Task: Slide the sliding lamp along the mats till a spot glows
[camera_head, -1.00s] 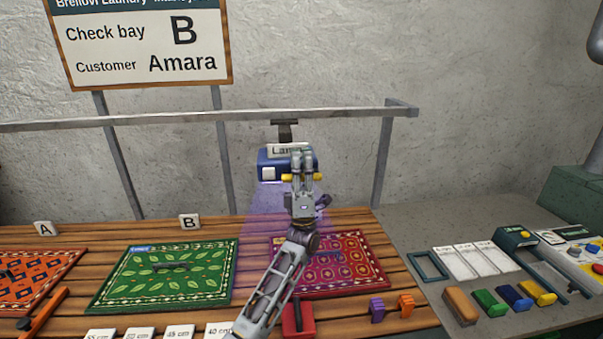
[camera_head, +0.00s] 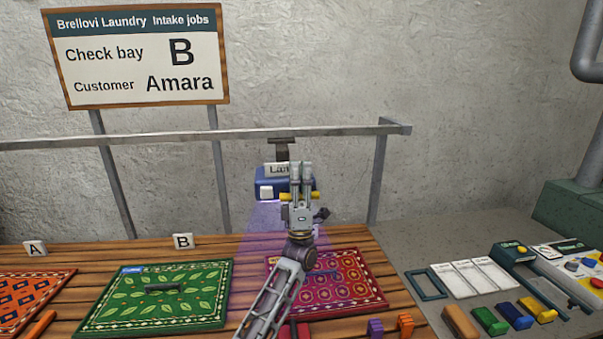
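The green leaf mat (camera_head: 140,295) lies left, below card B; the orange mat (camera_head: 30,294) is far left, below card A. My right gripper is out of view.
The grey rail (camera_head: 345,133) ends at a post on the right. A sign (camera_head: 135,60) reads check bay B, customer Amara.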

